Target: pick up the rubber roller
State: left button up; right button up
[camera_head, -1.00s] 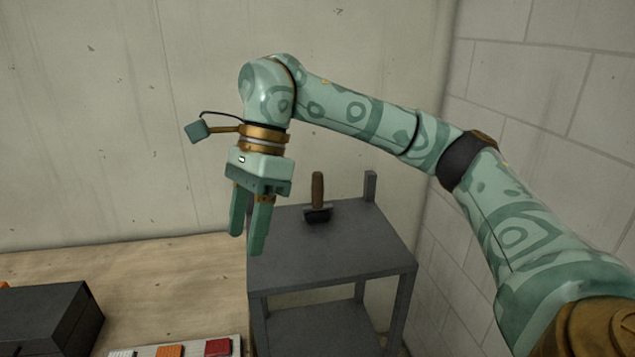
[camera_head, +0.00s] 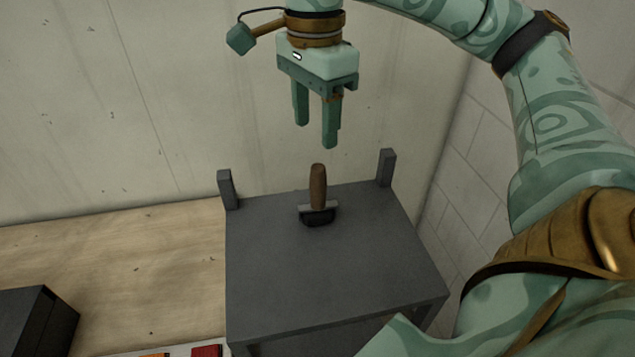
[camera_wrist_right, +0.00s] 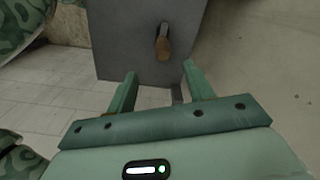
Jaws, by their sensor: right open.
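The rubber roller stands on the grey table with its wooden handle (camera_head: 318,187) pointing up and its dark roller head (camera_head: 317,216) at the bottom. In the right wrist view its handle (camera_wrist_right: 163,47) shows just beyond and between the fingers. My right gripper (camera_head: 315,135) is open and empty, fingers pointing down, above the roller and apart from it. It also shows in the right wrist view (camera_wrist_right: 160,85). My left gripper is not in view.
The grey table (camera_head: 330,275) has two short posts (camera_head: 387,168) at its back corners, and its top is otherwise clear. A wall stands behind.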

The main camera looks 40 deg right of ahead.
aim_at(318, 167)
notch_tip(318, 167, down, 6)
jog(key=shift+w+d+r+b, duration=0.1)
jog(key=shift+w+d+b, duration=0.05)
jog(key=shift+b, duration=0.15)
jog(key=shift+f, duration=0.55)
jog(key=f, duration=0.5)
jog(key=shift+d, duration=0.3)
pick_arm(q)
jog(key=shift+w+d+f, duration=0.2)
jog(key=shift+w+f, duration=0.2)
pick_arm(e)
grip_shut()
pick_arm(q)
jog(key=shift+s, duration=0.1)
pick_arm(e)
jog(key=shift+r, duration=0.1)
